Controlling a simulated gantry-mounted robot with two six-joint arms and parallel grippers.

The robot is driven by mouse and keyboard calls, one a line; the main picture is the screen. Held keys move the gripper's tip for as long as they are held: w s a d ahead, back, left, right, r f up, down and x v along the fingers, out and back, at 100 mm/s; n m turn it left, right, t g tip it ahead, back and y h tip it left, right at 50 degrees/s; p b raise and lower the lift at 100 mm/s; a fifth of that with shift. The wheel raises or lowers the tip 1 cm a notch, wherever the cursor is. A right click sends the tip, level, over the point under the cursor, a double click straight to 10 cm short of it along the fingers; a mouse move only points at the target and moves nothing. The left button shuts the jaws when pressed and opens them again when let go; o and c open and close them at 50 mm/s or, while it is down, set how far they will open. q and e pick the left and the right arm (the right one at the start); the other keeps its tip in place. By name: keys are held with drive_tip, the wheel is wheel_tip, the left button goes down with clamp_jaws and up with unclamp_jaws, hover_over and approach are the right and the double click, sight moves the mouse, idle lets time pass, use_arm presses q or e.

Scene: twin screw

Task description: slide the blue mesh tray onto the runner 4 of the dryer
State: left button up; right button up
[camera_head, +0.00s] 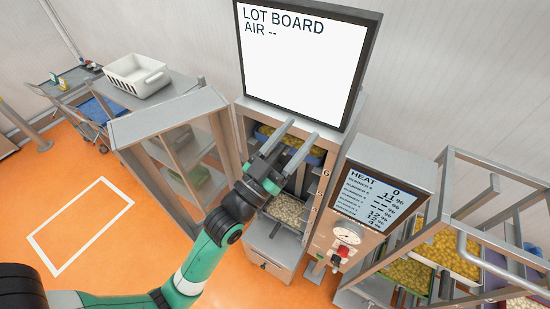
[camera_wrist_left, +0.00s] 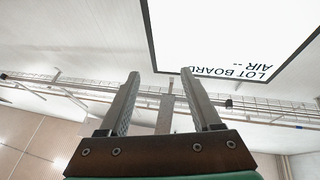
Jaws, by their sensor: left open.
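The dryer (camera_head: 275,231) is a metal cabinet in the middle of the head view, its glazed door (camera_head: 170,125) swung open to the left. A blue tray (camera_head: 313,160) with yellow pieces sits high inside it, partly behind my left gripper. Lower down is a tray of pale pieces (camera_head: 287,210). The runner numbers cannot be read, so I cannot tell which is runner 4. My left gripper (camera_head: 300,132) is open and empty in front of the cabinet, its fingers pointing up. In the left wrist view its fingers (camera_wrist_left: 160,78) are apart with nothing between them. My right gripper is out of view.
A lot board (camera_head: 300,60) stands above the dryer. A heat panel (camera_head: 375,195) with a gauge is to its right. A rack with trays of yellow pieces (camera_head: 445,255) is at far right. A white basket (camera_head: 136,75) and a blue item (camera_head: 100,110) are at left. The orange floor is clear.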

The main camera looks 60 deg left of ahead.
use_arm(q)
drive_tip(key=s+a+f+n+g+y, duration=0.1)
drive_tip(key=s+a+f+g, duration=0.1)
drive_tip(key=f, duration=0.5)
drive_tip(key=s+a+f+g+y, duration=0.1)
drive_tip(key=s+a+f+g, duration=0.15)
drive_tip(key=f, duration=0.45)
drive_tip(key=n+g+b, duration=0.1)
drive_tip(key=n+g, duration=0.1)
approach(275, 157)
drive_tip(key=shift+y, duration=0.3)
drive_tip(key=b+x, duration=0.1)
drive_tip(key=x, duration=0.2)
drive_tip(key=f+b+x, duration=0.1)
drive_tip(key=x, duration=0.3)
drive_tip(key=b+x, duration=0.2)
drive_tip(key=x, duration=0.2)
drive_tip(key=shift+s+a+f, duration=0.1)
drive_tip(key=shift+s+f, duration=0.05)
drive_tip(key=shift+c, duration=0.2)
drive_tip(key=c, duration=0.8)
clamp_jaws()
